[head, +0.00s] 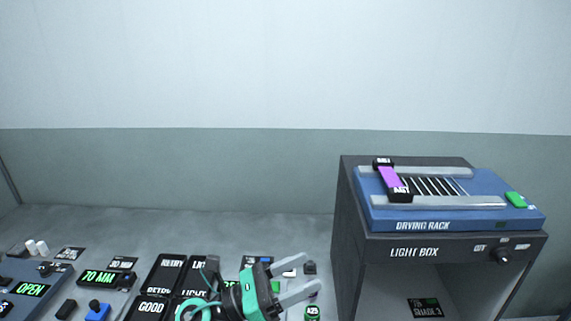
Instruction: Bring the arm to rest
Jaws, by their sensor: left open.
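My left gripper (301,277) is low in the middle of the head view, its two pale fingers pointing right. The fingers are apart and nothing shows between them. It is above the bench, left of the light box (413,252). My right gripper is not in view. A purple strip with black ends (391,179) lies across the rails of the blue drying rack (420,213), on top of the light box, clear of my gripper.
Black labelled plates (165,274) lie left of my gripper. A control panel reading OPEN (30,289) and a 70 MM display (99,278) are at far left. A small green-topped item (312,312) is below the fingers. The back of the bench (180,225) is clear.

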